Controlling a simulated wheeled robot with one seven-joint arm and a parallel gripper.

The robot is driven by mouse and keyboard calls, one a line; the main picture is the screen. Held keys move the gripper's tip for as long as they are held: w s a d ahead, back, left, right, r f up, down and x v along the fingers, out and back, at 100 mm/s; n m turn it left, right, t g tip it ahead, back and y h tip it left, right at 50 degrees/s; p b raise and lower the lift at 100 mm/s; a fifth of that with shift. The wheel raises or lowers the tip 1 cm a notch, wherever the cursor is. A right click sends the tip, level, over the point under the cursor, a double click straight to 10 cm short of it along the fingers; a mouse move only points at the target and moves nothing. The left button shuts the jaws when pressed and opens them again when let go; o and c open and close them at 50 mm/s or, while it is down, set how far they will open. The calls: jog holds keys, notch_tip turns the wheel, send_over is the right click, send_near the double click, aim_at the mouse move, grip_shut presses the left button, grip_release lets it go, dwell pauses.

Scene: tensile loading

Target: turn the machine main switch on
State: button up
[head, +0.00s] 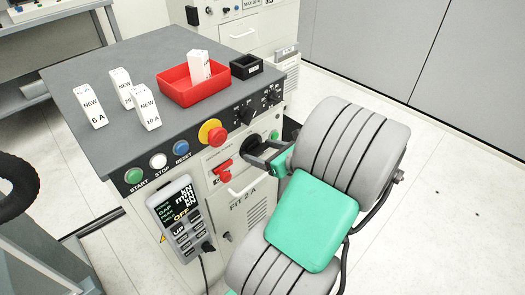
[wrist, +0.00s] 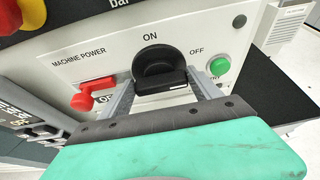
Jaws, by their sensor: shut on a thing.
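In the head view my gripper (head: 266,153) reaches the panel from the right and largely hides the knob.
A red lever (wrist: 88,95) sits left of the knob and a green button (wrist: 219,65) right of it. A red-yellow emergency stop (head: 212,133) is above. A handheld controller (head: 178,222) hangs on the front. White blocks and a red tray (head: 186,92) stand on the top.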

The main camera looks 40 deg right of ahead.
jog(key=shift+a, duration=0.1)
jog(key=shift+a+n+h+p, duration=0.1)
jog(key=shift+n+h+p, duration=0.4)
jog(key=shift+n+p, duration=0.2)
jog(key=shift+a+n+h, duration=0.1)
jog(key=shift+n+h, duration=0.2)
jog(key=shift+n, duration=0.3)
jog(key=n+h, duration=0.1)
jog(key=n+h+b, duration=0.1)
jog(key=n, duration=0.1)
jog(key=shift+a+f+t, duration=0.2)
jog(key=shift+f+t, duration=0.1)
jog(key=shift+f, duration=0.1)
jog(key=n+b, duration=0.1)
jog(key=b, duration=0.1)
jog(key=n+h+b, duration=0.1)
jog(key=b, duration=0.1)
jog(key=shift+a+f+n+t, duration=0.15)
jog(key=shift+f+n+t, duration=0.2)
jog(key=shift+n+t, duration=0.05)
jog(key=n+t+h+b, duration=0.1)
jog(key=n+b, duration=0.1)
jog(key=b, duration=0.2)
jog(key=n+h+b, duration=0.1)
jog(key=n+b, duration=0.1)
jog(key=b, duration=0.2)
jog(key=shift+f+n+t, duration=0.1)
jog(key=shift+n+t, duration=0.3)
